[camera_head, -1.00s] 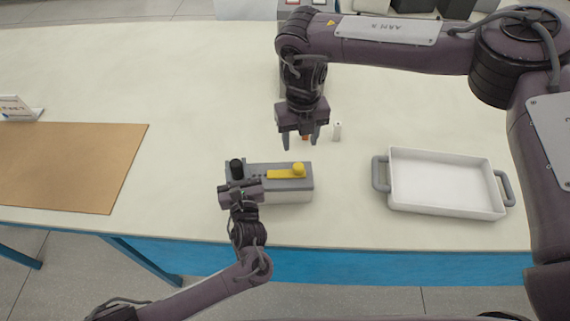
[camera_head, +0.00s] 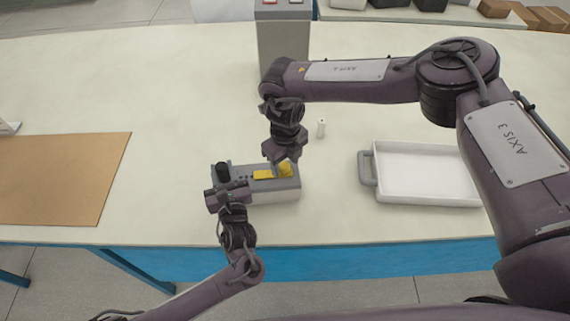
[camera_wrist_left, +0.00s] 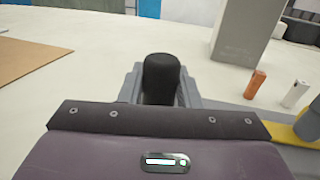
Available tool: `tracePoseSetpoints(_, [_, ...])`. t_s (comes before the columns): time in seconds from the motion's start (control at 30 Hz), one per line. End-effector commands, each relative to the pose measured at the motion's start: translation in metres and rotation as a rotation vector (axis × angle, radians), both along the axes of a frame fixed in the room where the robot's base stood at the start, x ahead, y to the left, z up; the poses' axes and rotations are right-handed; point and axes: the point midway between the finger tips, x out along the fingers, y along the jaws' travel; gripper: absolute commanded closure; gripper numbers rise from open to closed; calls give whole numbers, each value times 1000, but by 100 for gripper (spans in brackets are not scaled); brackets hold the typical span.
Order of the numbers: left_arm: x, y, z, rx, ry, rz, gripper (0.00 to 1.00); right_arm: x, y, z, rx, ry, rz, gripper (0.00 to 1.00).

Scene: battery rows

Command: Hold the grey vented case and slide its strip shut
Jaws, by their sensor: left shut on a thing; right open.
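The grey vented case (camera_head: 262,194) lies on the table with its long side facing me. A yellow strip (camera_head: 263,174) with a raised yellow knob (camera_head: 285,169) lies along its top. A black upright knob (camera_head: 222,171) is at its left end and shows in the left wrist view (camera_wrist_left: 161,80). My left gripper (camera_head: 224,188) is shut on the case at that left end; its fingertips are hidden. My right gripper (camera_head: 279,163) is open, low over the strip at the yellow knob. Whether its fingers touch the knob I cannot tell.
A white tray (camera_head: 425,203) with grey handles stands right of the case. A small white cylinder (camera_head: 321,128) stands behind the case, and an orange one (camera_wrist_left: 255,83) shows in the left wrist view. A brown mat (camera_head: 60,180) lies left. A grey box (camera_head: 283,45) stands at the back.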

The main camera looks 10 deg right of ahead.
Motion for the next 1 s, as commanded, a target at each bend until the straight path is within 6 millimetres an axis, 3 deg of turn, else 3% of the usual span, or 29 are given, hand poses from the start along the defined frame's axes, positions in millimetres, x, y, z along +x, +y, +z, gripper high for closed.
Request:
tracePoseSetpoints(0.2, [0,0,0,0,0,0,100,0,0,-14,0,-1,0,50])
tracePoseSetpoints(0.47, [0,0,0,0,0,0,100,0,0,-15,0,-1,0,50])
tracePoseSetpoints(0.83, [0,0,0,0,0,0,100,0,0,-15,0,-1,0,98])
tracePoseSetpoints(1.0, [0,0,0,0,0,0,100,1,1,-15,0,-2,0,100])
